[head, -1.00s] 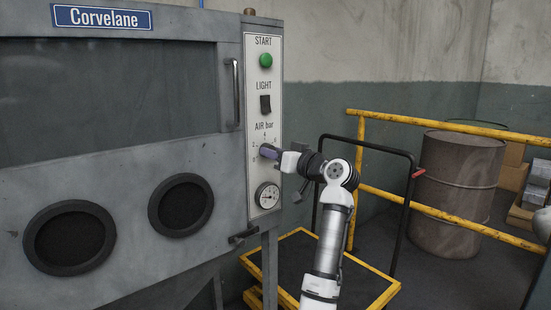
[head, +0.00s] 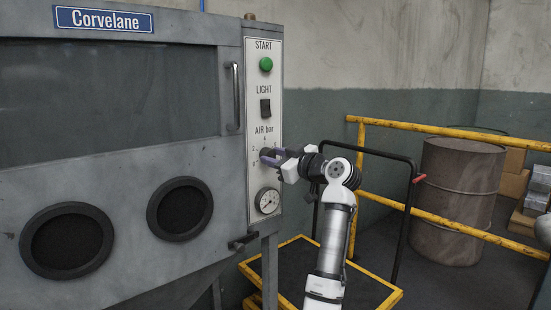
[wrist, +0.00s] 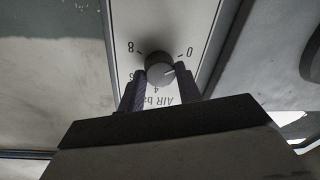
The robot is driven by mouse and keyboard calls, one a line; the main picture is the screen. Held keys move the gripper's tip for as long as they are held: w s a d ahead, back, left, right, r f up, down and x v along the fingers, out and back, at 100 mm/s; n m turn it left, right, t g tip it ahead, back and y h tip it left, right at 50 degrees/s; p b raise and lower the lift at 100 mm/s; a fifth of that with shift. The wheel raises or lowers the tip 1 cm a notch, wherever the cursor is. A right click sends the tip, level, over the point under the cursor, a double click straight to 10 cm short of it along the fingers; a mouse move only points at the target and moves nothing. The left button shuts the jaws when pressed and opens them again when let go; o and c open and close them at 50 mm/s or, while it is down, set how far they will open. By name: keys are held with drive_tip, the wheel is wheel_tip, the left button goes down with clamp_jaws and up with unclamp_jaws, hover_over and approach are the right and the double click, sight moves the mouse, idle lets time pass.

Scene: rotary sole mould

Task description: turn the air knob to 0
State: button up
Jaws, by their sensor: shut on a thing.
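The air knob (wrist: 160,68) is a round grey knob on the white panel below the AIR bar label (head: 264,129). In the wrist view the scale is upside down, with 8 at left, 0 at right and 4 at the bottom. A light line on the knob seems to point to the lower right, between 4 and 0, roughly where 2 is hidden behind a finger. My gripper (head: 268,157) is shut on the knob, with one dark finger on each side; it also shows in the wrist view (wrist: 160,77).
A pressure gauge (head: 267,201) sits just below the knob. The light switch (head: 265,108) and green START button (head: 266,65) are above. A door handle (head: 235,95) is to the left. Yellow rails (head: 450,228) and a barrel (head: 458,200) stand to the right.

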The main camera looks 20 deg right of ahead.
drive_tip(key=shift+f, duration=0.15)
drive_tip(key=o, duration=1)
drive_tip(key=b+v, duration=0.2)
drive_tip(key=v, duration=1.2)
drive_tip(key=shift+w, duration=0.1)
